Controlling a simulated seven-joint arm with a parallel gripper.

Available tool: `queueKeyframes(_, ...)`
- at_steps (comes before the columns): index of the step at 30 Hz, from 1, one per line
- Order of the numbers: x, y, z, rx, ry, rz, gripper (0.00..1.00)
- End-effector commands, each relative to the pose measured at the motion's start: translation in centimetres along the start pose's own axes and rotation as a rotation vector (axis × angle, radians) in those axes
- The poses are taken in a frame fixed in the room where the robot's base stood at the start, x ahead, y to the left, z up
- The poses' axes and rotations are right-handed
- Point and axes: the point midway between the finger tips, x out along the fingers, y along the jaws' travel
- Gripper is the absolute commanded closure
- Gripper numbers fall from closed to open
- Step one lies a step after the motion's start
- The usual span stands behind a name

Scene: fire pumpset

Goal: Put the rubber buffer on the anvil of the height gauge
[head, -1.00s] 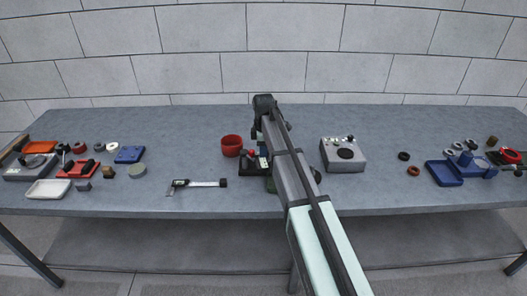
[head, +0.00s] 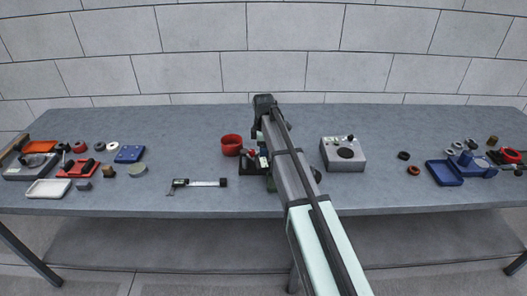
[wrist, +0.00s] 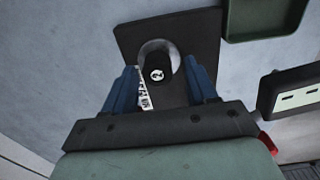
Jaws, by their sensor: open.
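In the wrist view, my gripper (wrist: 160,76) is open, with one blue finger on each side of a dark round piece. This piece, which looks like the rubber buffer (wrist: 158,64), is black with a white mark on its end. It appears over a pale round disc, probably the anvil (wrist: 146,49), on the dark square base of the height gauge (wrist: 205,28). I cannot tell whether the buffer touches the disc. A white strip with printed figures (wrist: 144,98) shows by the left finger. In the head view, the gauge's dark base (head: 246,169) is partly hidden by my arm.
A green tray (wrist: 272,12) and a dark block with a pale slotted face (wrist: 293,97) lie right of the base. Clear bench lies between the groups.

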Motion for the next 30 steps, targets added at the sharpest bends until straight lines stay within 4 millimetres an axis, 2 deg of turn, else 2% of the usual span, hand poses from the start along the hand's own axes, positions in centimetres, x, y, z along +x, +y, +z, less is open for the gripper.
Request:
queueKeyframes(5, -1.9, 0.1, 0.0, 0.000, 0.000, 0.001, 0.43)
queueKeyframes(18, -9.5, 0.1, 0.0, 0.000, 0.000, 0.001, 0.43)
queueKeyframes(24, -11.4, 0.1, 0.0, 0.000, 0.000, 0.000, 0.43)
queueKeyframes(30, -12.0, 0.0, 0.0, 0.000, 0.000, 0.000, 0.43)
